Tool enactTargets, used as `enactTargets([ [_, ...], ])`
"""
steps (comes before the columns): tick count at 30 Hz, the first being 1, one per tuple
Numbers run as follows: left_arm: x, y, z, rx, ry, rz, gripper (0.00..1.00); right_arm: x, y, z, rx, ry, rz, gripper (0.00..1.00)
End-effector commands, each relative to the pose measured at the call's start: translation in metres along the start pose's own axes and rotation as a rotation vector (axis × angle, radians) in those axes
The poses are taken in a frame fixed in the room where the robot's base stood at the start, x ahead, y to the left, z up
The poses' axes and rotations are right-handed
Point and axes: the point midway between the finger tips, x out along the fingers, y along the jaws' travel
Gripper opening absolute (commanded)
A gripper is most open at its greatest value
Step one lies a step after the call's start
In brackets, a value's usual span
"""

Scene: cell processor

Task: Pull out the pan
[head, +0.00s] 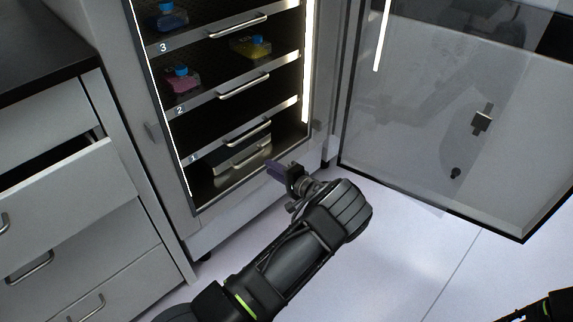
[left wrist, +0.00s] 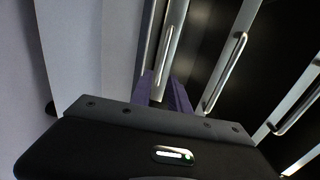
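The pan (head: 236,161) is a low metal tray on the floor of the lit cabinet, below the shelf marked 1. A bar-like handle runs along its front. My left gripper (head: 278,170) is just right of the pan, at the cabinet's lower front opening. In the left wrist view its two purple fingers (left wrist: 162,92) stand apart, with a pale metal bar (left wrist: 172,42) running up between and beyond them. I cannot tell whether the fingers touch it. My right gripper is out of view; only part of that arm shows at the bottom right.
The cabinet's glass door (head: 440,120) stands open on the right. Shelves above hold a pink flask (head: 184,85), a yellow flask (head: 250,46) and a blue flask (head: 168,18). A drawer unit (head: 60,200) stands left, one drawer partly open. The floor (head: 420,260) in front is clear.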

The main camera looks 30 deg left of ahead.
Motion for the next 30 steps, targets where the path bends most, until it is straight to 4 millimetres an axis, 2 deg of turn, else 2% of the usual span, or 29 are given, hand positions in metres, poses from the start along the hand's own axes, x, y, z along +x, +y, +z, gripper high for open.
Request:
enactTargets([
  [10,0.0,-0.003,-0.002,-0.003,0.004,-0.01,0.22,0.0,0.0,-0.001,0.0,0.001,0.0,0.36],
  [14,0.006,-0.002,-0.002,-0.003,0.003,-0.009,0.22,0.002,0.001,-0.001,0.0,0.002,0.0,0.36],
  [27,0.067,-0.001,-0.001,-0.004,0.001,-0.007,0.22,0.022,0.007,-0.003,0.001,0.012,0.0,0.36],
  [30,0.075,-0.001,-0.002,-0.002,0.003,-0.006,0.22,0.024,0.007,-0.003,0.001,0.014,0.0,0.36],
])
